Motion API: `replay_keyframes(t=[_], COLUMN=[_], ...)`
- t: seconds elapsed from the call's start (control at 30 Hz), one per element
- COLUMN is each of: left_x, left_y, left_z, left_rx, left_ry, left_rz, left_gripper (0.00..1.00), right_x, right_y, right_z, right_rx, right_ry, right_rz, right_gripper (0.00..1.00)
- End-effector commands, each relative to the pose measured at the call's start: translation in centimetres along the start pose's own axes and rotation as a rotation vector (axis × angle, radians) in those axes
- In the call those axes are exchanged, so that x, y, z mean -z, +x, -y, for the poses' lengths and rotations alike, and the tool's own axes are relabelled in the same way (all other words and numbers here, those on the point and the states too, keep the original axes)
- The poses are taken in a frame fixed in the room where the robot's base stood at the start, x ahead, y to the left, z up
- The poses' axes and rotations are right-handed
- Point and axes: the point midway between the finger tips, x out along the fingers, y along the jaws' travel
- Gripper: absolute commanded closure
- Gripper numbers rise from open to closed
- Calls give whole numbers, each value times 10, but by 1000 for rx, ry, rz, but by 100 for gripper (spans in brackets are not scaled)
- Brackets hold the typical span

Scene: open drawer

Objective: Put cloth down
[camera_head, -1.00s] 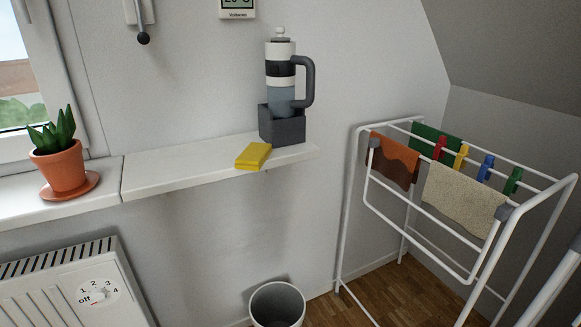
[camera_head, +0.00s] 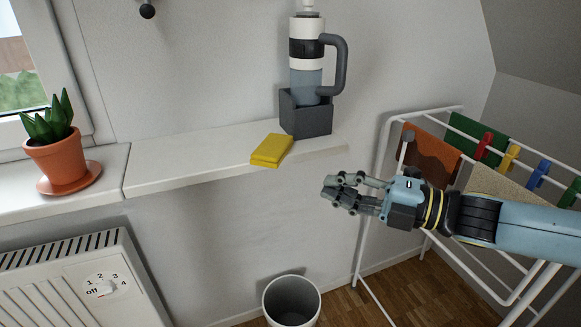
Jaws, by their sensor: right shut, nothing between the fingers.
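A folded yellow cloth (camera_head: 272,150) lies on the white shelf (camera_head: 195,166), near its front edge and left of the grey holder. My right gripper (camera_head: 327,193) reaches in from the right, in front of the drying rack. Its fingers point left, and it is shut and empty, to the right of the cloth and lower in the picture, apart from it. My left gripper does not show.
A grey box (camera_head: 306,116) holding a handled bottle (camera_head: 307,65) stands on the shelf. A potted plant (camera_head: 58,158) is at left, above a radiator (camera_head: 75,280). A bin (camera_head: 291,300) stands on the floor. A drying rack (camera_head: 375,200) with cloths and pegs fills the right.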

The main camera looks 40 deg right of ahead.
Motion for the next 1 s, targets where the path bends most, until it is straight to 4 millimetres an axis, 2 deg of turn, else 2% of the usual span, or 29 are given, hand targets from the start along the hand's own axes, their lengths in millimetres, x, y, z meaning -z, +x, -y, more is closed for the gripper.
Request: replay_keyframes(t=[0.1, 0.37, 0.5, 0.7, 1.0], left_x=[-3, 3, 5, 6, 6], left_y=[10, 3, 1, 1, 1], left_z=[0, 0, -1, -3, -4], left_rx=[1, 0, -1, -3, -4], left_ry=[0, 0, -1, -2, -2], left_rz=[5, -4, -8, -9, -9], left_gripper=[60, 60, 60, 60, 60], right_x=[-1, -1, -17, -28, -29], right_y=[26, 72, 87, 98, 99], right_z=[1, -2, -1, 0, 1], right_rx=[-7, -6, -1, 0, 0], right_ry=[-1, 4, 2, 3, 3], right_rz=[4, 6, 5, 3, 3], right_gripper=[100, 100, 100, 100, 100])
